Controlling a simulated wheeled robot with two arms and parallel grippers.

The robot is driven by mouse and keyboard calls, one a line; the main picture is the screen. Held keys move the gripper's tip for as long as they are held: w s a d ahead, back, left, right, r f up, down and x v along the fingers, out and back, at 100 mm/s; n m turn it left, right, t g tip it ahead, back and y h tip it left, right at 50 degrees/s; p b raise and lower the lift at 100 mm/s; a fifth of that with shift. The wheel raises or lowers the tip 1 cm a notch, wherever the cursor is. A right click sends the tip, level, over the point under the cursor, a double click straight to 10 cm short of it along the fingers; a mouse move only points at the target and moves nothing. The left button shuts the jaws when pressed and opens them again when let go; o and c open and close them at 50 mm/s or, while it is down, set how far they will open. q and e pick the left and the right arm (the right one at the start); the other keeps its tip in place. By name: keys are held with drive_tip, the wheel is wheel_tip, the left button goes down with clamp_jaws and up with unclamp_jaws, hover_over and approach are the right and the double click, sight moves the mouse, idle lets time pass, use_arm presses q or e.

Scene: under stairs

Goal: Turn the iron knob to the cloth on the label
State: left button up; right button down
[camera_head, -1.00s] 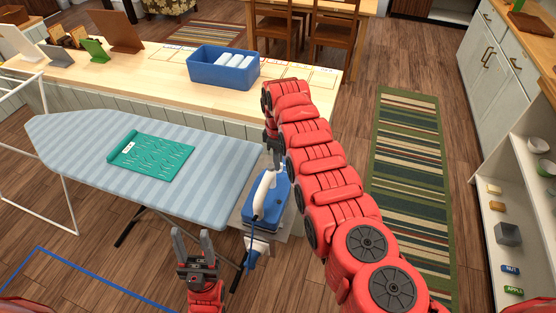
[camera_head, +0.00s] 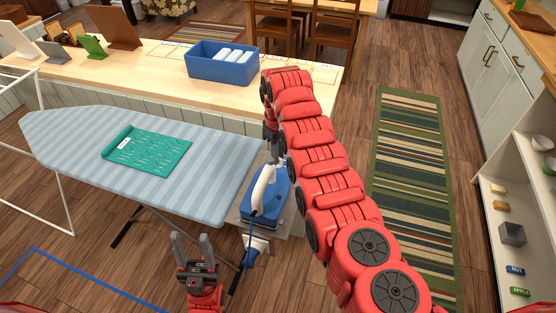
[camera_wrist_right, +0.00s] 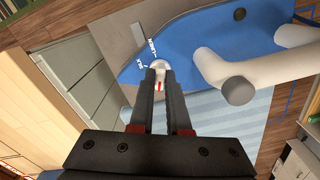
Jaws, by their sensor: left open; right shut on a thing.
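The blue iron (camera_head: 272,205) with a white handle (camera_head: 262,188) rests on a grey plate (camera_head: 290,228) at the right end of the ironing board. In the right wrist view the iron (camera_wrist_right: 190,45) shows a white knob (camera_wrist_right: 160,68) with a red mark, and small white labels beside it on the blue body. My right gripper (camera_wrist_right: 160,82) is shut on the knob. A teal cloth (camera_head: 148,151) with a white label (camera_head: 125,144) lies on the board. Its print is too small to read. My left gripper (camera_head: 193,240) is open and empty in front of the board.
The striped ironing board (camera_head: 215,150) fills the left middle. A wooden counter (camera_head: 150,70) behind it holds a blue bin (camera_head: 222,65) with white rolls and several small stands. A striped rug (camera_head: 412,180) and white shelves (camera_head: 520,200) are at the right.

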drive_tip(key=m+b, duration=0.2)
drive_tip(key=shift+f+m+b, duration=0.25)
drive_tip(key=shift+m+b, duration=0.05)
drive_tip(key=shift+m, duration=0.1)
drive_tip(key=m+b, duration=0.2)
drive_tip(key=shift+m, duration=0.4)
drive_tip(key=m+b, duration=0.2)
drive_tip(key=m, duration=0.1)
drive_tip(key=shift+r+m, duration=0.15)
drive_tip(key=shift+m, duration=0.15)
drive_tip(key=m, duration=0.3)
drive_tip(key=shift+m, duration=0.3)
drive_tip(key=m, duration=0.3)
drive_tip(key=shift+r, duration=0.15)
drive_tip(key=shift+m, duration=1.7)
